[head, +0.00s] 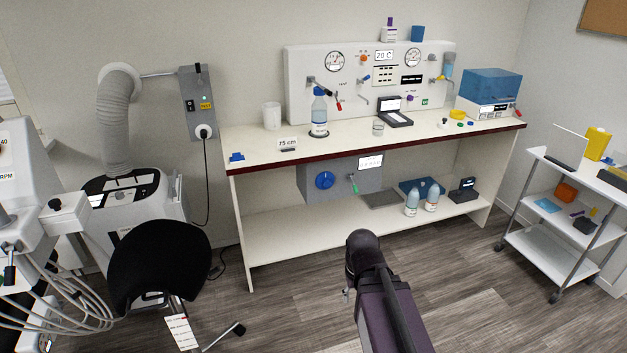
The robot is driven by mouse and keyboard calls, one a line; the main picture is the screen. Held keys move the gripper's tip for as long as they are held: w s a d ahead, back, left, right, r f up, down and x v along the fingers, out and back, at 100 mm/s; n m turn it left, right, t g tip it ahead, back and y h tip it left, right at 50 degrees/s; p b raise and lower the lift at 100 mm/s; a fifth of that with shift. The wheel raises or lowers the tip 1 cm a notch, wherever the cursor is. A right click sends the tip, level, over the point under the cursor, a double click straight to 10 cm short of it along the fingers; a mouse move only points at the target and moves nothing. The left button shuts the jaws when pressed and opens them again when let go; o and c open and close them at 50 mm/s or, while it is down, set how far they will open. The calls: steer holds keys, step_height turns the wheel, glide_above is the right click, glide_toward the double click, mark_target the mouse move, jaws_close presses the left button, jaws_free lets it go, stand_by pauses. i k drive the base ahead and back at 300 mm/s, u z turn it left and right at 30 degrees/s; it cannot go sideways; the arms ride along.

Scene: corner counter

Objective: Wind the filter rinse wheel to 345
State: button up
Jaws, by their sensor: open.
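A blue round wheel (325,180) sits on the front of a grey box (311,193) fixed under the counter top. It is the only large wheel I see there, but I cannot read a name or any scale on it. A small white display (370,162) is at the box's upper right; its text is too small to read. A green-tipped lever (353,184) is right of the wheel. My dark arm rises from the bottom edge, well below and right of the wheel, apart from the box. My gripper's jaws do not show.
The counter (350,146) has a dark red front edge above the box. Its lower shelf (300,222) holds bottles (412,203) and dark boxes. A black stool seat (160,262) stands at left, a white trolley (545,262) at right. Floor before the counter is clear.

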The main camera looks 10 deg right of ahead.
mark_target(324, 180)
steer(key=u, duration=0.2)
steer(key=i, duration=1.4)
steer(key=z, duration=0.35)
